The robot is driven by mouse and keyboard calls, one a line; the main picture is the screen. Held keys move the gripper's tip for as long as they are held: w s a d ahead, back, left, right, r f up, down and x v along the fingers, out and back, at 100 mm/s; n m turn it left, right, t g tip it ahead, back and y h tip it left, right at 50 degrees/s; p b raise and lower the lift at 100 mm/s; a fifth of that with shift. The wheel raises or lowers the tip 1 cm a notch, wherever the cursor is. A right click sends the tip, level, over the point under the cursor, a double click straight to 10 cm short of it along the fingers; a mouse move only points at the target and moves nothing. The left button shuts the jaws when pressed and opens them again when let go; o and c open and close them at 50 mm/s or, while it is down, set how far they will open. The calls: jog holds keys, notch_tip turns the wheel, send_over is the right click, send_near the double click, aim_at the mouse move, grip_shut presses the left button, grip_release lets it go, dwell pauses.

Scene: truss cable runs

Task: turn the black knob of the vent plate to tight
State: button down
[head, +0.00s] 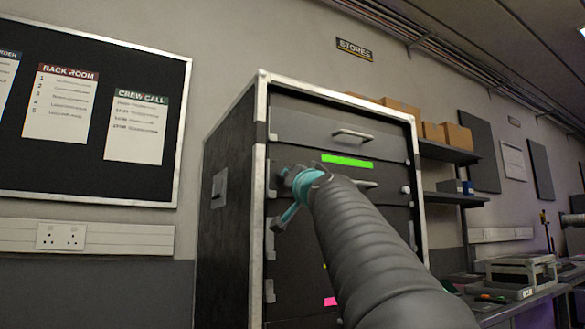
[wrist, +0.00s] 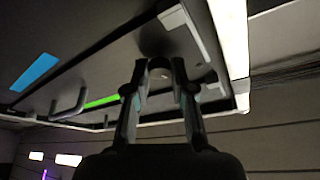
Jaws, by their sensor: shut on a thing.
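The vent plate looks to be the dark panel of the tall cabinet (head: 230,150) with a green strip (head: 347,161) on it; I cannot make out any vent slots.
A bar handle (head: 352,134) juts from the drawer above. A pale round knob (head: 405,189) sits at the panel's right end. The cabinet's light metal frame (wrist: 232,40) runs close beside the fingers. Shelves (head: 448,153) and a workbench (head: 515,300) stand to the right.

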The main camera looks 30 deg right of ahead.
jog(key=shift+a+r+m+g+h+p, duration=0.15)
jog(key=shift+m+g+h+p, duration=0.3)
jog(key=shift+m+p, duration=0.9)
jog(key=shift+m+g+h+p, duration=0.25)
jog(key=shift+m+h+p, duration=0.1)
jog(key=shift+m, duration=0.5)
jog(key=c, duration=1)
grip_release()
jog(key=v, duration=1.2)
jog(key=shift+f, duration=0.25)
